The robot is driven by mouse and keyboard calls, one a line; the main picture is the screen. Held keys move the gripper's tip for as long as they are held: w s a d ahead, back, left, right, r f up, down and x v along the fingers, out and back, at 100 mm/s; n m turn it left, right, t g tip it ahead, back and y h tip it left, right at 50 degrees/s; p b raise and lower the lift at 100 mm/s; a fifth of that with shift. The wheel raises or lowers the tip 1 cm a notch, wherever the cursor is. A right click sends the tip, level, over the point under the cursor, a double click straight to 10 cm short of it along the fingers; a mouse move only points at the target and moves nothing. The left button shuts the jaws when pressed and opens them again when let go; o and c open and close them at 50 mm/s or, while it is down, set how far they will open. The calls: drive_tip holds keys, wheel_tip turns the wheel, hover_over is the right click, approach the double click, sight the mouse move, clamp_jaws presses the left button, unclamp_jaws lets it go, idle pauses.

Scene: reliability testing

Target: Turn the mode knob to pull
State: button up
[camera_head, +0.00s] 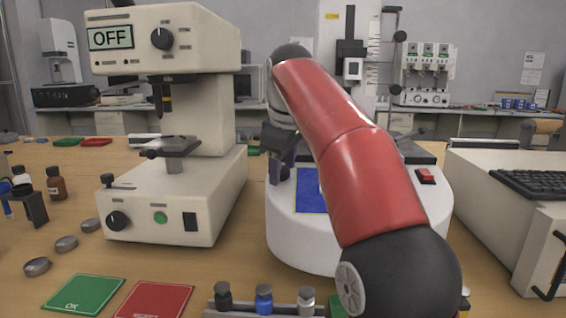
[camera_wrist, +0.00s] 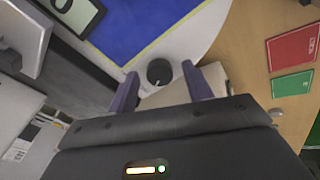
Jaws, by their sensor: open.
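The cream test machine (camera_head: 190,105) stands at the left with a display (camera_head: 110,38) reading OFF. Beside the display is a black knob (camera_head: 162,38) with small labels around it, too small to read; its pale mark points up and left. A second black knob (camera_head: 117,221) is low on the machine's front. My gripper (camera_head: 283,165) is right of the machine, over the white round device. In the wrist view, my gripper (camera_wrist: 160,74) is open and empty. A dark round knob shows between its fingertips; I cannot tell which device it belongs to or whether the fingers touch it.
The white round device (camera_head: 300,240) has a blue panel (camera_head: 310,190) and a red switch (camera_head: 426,176). Green (camera_head: 72,297) and red (camera_head: 150,300) mats lie in front. Small bottles (camera_head: 264,298) stand in a front rack. A cream box (camera_head: 500,215) is at the right.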

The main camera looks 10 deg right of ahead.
drive_tip(key=v, duration=0.7)
drive_tip(key=shift+r, duration=0.3)
drive_tip(key=shift+s, duration=0.15)
